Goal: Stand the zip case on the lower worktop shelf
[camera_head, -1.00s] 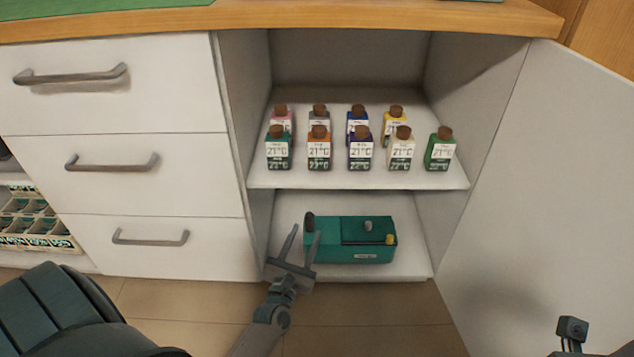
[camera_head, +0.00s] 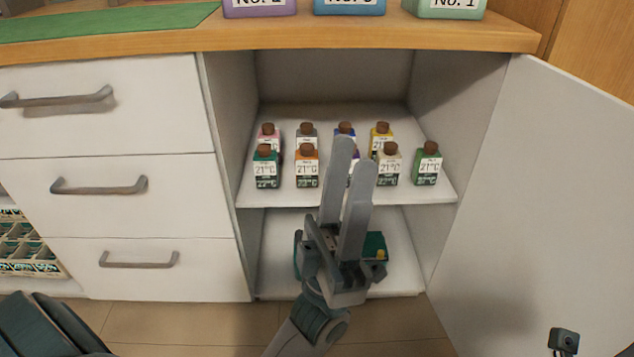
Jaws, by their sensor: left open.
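A teal box (camera_head: 375,243) sits on the lower shelf (camera_head: 410,276) of the open cabinet, mostly hidden behind my left gripper. I cannot tell whether it is the zip case; no other thing in view is clearly one. My left gripper (camera_head: 352,155) is open, with its two grey fingers pointing up and slightly apart. Nothing shows between them. Its fingertips overlap the bottles on the upper shelf in the picture, and its depth from them is hard to judge. My right gripper is not in view.
Several small cartons with brown caps (camera_head: 307,167) stand on the upper shelf (camera_head: 290,198). An open white door (camera_head: 540,200) is at the right, and white drawers (camera_head: 110,190) at the left. Labelled containers (camera_head: 445,8) stand on the wooden worktop (camera_head: 330,38).

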